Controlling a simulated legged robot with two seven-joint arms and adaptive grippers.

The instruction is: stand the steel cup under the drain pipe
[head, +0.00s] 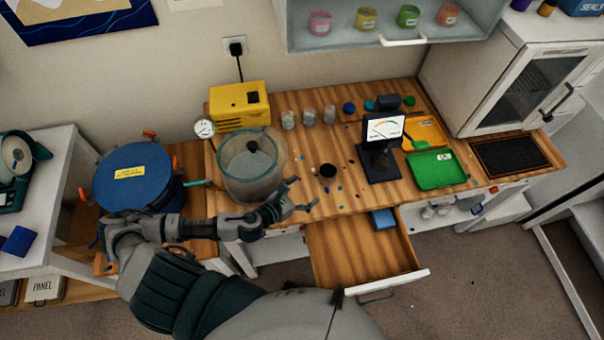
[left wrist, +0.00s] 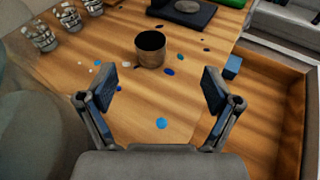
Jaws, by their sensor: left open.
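The steel cup (head: 328,172) is a small dark-mouthed cup standing upright on the wooden bench. In the left wrist view the cup (left wrist: 150,50) shows a brownish metallic side, beyond and between the fingertips. My left gripper (head: 305,193) is open and empty, in front of and to the left of the cup, not touching it; its spread fingers (left wrist: 159,90) frame bare wood. A short teal pipe (head: 197,183) sticks out between the blue drum and the clear vessel (head: 250,170); I cannot tell whether it is the drain pipe. My right gripper is not in view.
A black stand with a dial (head: 384,130) is right of the cup. Several glasses (head: 309,117) stand behind. An open drawer (head: 362,250) juts out in front, holding a blue block (head: 384,219). The blue drum (head: 135,176) is at left. Small coloured spots dot the bench.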

